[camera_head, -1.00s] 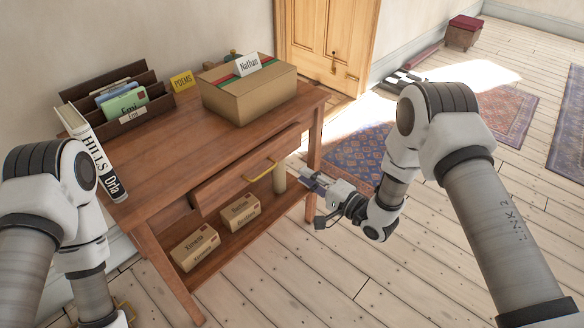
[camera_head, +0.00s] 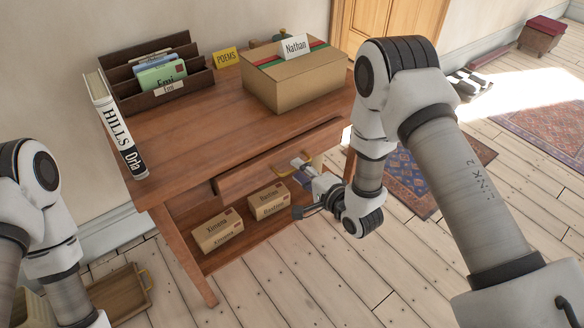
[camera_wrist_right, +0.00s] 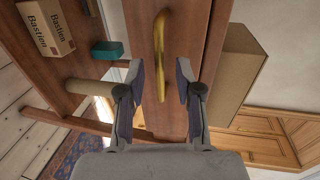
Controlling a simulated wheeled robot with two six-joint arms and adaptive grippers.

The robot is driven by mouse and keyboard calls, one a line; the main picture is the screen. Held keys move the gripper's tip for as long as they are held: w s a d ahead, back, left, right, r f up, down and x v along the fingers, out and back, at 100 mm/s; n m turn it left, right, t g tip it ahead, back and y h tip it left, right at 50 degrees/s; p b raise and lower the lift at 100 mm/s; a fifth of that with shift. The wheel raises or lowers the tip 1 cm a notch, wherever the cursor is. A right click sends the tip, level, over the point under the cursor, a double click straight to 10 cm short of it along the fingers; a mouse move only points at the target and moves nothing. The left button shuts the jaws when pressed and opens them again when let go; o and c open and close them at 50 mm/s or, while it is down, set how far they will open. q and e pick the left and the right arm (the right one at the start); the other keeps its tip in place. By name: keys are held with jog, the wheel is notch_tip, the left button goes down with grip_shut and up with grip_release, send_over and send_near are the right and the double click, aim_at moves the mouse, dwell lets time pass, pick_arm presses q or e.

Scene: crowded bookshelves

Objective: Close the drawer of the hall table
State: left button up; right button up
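The hall table (camera_head: 190,140) is brown wood. Its drawer (camera_head: 240,179) stands out a little from the table front, with a gold handle (camera_head: 279,168) on it. My right gripper (camera_head: 300,172) is at the drawer front by the handle and partly covers it. In the right wrist view, my right gripper (camera_wrist_right: 160,84) is open, with the gold handle (camera_wrist_right: 159,50) lined up between its two fingers and nothing gripped. The drawer front (camera_wrist_right: 185,35) fills the middle there. My left arm shows at the left edge, but its gripper is out of view.
A cardboard box (camera_head: 295,82) labelled Nathan, a letter rack (camera_head: 150,95) and a tilted book (camera_head: 115,125) are on the tabletop. Small boxes (camera_head: 217,232) sit on the lower shelf. A wooden tray (camera_head: 118,300) lies on the floor. The floor in front is clear.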

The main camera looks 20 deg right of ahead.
aim_at(288, 159)
jog(key=shift+x, duration=1.25)
grip_shut()
jog(key=x, duration=0.2)
jog(key=r+x, duration=0.1)
jog(key=x, duration=0.1)
jog(key=shift+w+f, duration=0.1)
jog(key=shift+w, duration=0.15)
